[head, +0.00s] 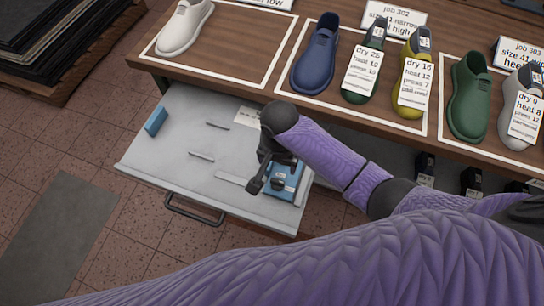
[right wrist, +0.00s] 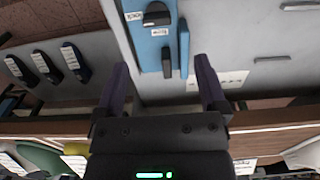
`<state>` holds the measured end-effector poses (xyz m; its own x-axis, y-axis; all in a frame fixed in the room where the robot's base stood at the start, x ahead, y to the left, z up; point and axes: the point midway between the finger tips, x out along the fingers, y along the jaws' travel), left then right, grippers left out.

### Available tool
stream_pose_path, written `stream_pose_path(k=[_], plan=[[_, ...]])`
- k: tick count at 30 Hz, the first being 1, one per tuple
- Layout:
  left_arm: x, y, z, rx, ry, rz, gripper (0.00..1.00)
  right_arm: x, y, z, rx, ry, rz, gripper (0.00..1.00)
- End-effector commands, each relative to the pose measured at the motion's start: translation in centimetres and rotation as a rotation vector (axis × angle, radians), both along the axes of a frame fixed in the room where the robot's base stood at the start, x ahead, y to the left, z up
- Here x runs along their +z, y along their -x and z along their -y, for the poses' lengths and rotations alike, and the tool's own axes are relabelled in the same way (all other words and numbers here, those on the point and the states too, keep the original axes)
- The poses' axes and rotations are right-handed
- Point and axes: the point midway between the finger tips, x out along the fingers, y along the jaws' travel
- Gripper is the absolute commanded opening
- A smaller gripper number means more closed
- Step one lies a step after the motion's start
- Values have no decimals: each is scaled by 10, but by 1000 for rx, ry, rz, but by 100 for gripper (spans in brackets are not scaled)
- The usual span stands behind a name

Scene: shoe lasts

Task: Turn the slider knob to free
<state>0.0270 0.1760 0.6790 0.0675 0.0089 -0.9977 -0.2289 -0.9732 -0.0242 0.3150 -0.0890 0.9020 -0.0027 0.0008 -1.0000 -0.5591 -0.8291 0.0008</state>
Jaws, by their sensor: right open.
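The slider knob is a small dark knob (right wrist: 157,15) on a blue block (right wrist: 150,45) in the right wrist view. Small white labels sit beside it, too small to read surely, so its setting cannot be told. In the head view the blue block (head: 286,181) lies in the right part of an open drawer (head: 190,135), partly hidden by my gripper. My right gripper (head: 270,178) is open and empty above the drawer, close to the block. In the right wrist view its fingers (right wrist: 162,68) are apart, with the block beyond them. My left gripper is out of view.
The workbench (head: 235,82) above the drawer carries shoe lasts, including a blue one (head: 316,60) and a green one (head: 468,98), with tags and job cards. A blue bar (head: 156,121) and thin strips lie in the drawer. Its left middle is mostly clear.

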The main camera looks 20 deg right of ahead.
Motion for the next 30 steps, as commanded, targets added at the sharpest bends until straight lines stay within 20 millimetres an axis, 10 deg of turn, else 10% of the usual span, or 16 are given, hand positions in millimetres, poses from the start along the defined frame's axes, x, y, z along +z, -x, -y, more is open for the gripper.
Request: stream_pose_path(k=[10, 21, 30], plan=[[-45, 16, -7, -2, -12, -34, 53, -83, 1, 1, -1, 2, -3, 91], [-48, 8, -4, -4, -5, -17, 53, -92, 0, 1, -1, 1, 0, 91], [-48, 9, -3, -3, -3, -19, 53, -92, 0, 1, -1, 1, 0, 32]])
